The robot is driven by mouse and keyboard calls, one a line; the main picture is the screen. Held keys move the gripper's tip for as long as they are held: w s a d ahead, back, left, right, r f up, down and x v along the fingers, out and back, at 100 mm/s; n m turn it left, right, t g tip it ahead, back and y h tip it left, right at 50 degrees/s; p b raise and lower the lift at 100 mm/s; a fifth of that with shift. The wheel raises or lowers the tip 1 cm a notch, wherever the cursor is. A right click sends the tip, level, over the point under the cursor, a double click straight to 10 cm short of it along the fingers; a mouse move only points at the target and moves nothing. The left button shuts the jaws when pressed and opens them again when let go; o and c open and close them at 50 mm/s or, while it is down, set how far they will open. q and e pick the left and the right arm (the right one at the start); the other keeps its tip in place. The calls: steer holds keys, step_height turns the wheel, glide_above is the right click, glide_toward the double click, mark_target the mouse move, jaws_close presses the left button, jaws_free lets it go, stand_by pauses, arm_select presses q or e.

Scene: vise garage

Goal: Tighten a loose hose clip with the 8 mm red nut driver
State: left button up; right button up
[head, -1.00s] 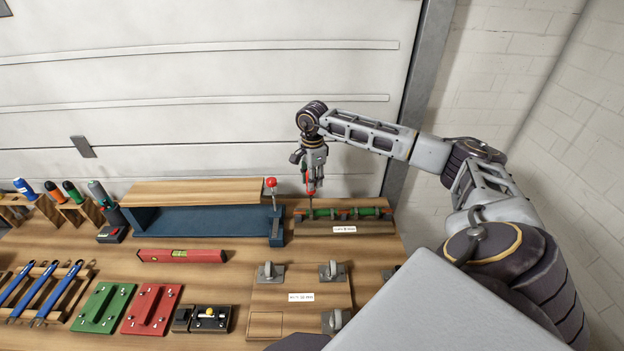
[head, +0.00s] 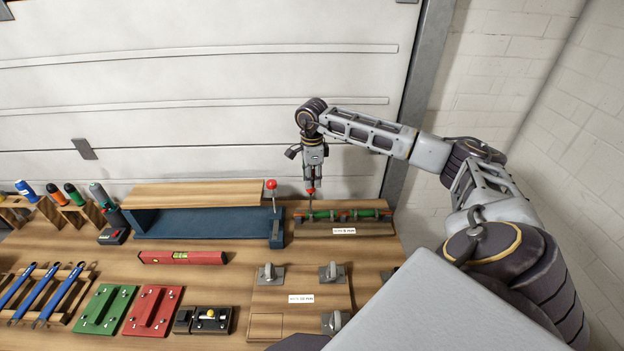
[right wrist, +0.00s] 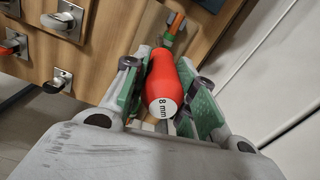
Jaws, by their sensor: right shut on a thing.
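My right gripper (head: 312,187) is shut on the red nut driver (head: 311,191), which hangs upright, shaft down, over the left part of the green hose (head: 345,213). The right wrist view shows the driver's red handle (right wrist: 163,72), marked 8 mm, between the two green-padded fingers. The shaft's lower end is at the hose near its left clip; the picture is too small to tell whether it sits on the clip screw. The hose lies across a wooden block (head: 320,231) with a white label. My left gripper is not in view.
A blue vise-like fixture (head: 200,221) with a red-knobbed lever (head: 271,185) stands just left of the hose block. A red level (head: 182,258) and a board with metal latches (head: 300,275) lie nearer. Other drivers (head: 72,193) stand in racks far left.

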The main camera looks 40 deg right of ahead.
steer(key=shift+r+p, duration=1.35)
steer(key=shift+r, duration=1.3)
steer(key=shift+s+f, duration=0.1)
